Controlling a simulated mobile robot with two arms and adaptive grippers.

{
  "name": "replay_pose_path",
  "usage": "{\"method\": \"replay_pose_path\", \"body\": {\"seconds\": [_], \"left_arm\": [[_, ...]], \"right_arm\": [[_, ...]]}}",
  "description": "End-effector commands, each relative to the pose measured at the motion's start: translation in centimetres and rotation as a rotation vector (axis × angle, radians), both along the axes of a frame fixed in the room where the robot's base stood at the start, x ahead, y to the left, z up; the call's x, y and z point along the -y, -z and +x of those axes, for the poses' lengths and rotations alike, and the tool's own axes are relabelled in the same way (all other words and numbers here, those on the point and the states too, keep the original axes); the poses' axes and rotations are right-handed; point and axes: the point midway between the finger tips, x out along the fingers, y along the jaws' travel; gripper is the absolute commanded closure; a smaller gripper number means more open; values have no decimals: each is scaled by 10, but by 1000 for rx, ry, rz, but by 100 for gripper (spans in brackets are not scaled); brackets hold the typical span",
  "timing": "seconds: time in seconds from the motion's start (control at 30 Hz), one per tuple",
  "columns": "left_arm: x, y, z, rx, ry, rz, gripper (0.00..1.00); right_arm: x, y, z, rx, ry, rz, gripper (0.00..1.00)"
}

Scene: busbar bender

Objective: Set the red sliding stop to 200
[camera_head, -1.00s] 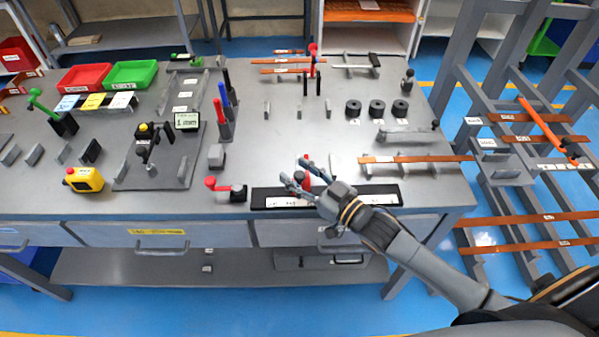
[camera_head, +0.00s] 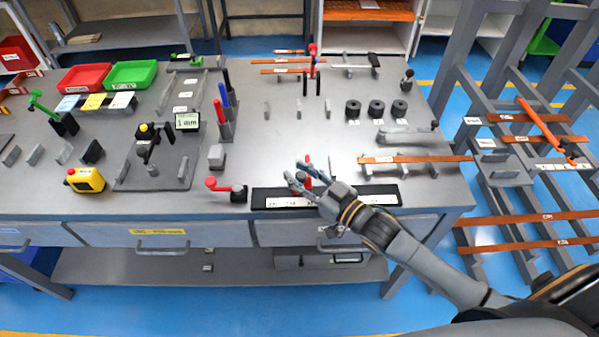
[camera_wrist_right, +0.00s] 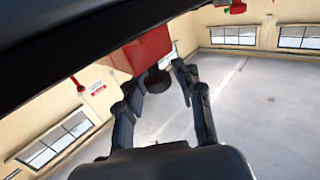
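The red sliding stop (camera_head: 307,169) stands on the black scale rail (camera_head: 261,199) at the front edge of the bench. White scale markings show on the rail, but I cannot read the stop's value. My right gripper (camera_head: 293,173) is at the stop, with its fingers apart. In the right wrist view the stop is a red block (camera_wrist_right: 143,50) with a dark round knob (camera_wrist_right: 157,80). The knob lies between and beyond the spread fingers of the gripper (camera_wrist_right: 180,82); I cannot tell whether they touch it. My left gripper is out of view.
A copper bar on supports (camera_head: 415,159) lies behind the rail's right end.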

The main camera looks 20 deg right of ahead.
Motion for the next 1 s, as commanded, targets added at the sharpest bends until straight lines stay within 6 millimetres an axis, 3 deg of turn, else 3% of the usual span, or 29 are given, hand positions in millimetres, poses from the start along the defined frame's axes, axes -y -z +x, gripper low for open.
{"method": "replay_pose_path", "body": {"seconds": [0.47, 1.0], "left_arm": [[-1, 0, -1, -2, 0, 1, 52], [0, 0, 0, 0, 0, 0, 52]], "right_arm": [[5, 0, -8, 0, 1, 0, 52], [50, 1, -90, -2, 0, -1, 52]]}}
